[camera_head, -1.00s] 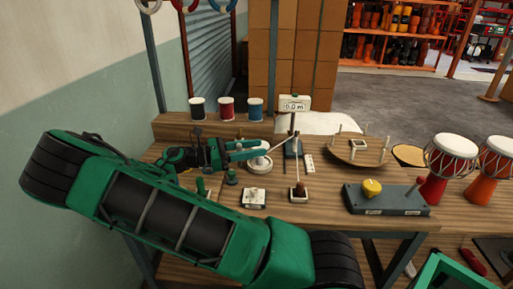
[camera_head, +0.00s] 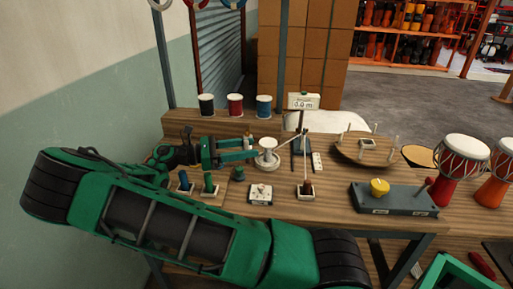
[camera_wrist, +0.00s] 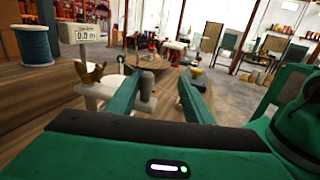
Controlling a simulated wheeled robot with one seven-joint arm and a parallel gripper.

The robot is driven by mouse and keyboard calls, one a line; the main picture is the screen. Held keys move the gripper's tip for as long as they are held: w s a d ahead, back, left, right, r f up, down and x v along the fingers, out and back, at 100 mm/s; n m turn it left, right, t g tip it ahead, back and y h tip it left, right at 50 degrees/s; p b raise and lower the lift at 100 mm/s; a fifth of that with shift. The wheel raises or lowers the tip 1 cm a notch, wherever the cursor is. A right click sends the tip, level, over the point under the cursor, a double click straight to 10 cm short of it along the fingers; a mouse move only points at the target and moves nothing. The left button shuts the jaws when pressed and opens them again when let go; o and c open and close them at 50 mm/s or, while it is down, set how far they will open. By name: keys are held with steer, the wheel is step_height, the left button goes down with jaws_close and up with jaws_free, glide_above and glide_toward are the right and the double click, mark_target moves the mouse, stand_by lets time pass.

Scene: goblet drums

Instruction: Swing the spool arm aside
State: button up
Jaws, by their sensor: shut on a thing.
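My gripper (camera_head: 256,148) reaches over the left of the bench at a white spool (camera_head: 267,151). Its two fingers lie just left of the spool and point right. In the wrist view, my fingers (camera_wrist: 163,92) stand apart, with a grey peg (camera_wrist: 147,84) close by the left one. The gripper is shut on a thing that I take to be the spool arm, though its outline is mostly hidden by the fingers. A pale strand runs from the spool to a thin upright post (camera_head: 305,170) on a small white base.
Thread spools, black (camera_head: 206,104), red (camera_head: 235,104) and blue (camera_head: 264,105), stand on the back shelf. A display box (camera_head: 303,101) is behind. Small pegs (camera_head: 209,184) are near my arm.

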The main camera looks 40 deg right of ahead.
steer(key=v, duration=0.5)
steer(key=shift+w+a, duration=0.1)
steer(key=shift+a, duration=0.15)
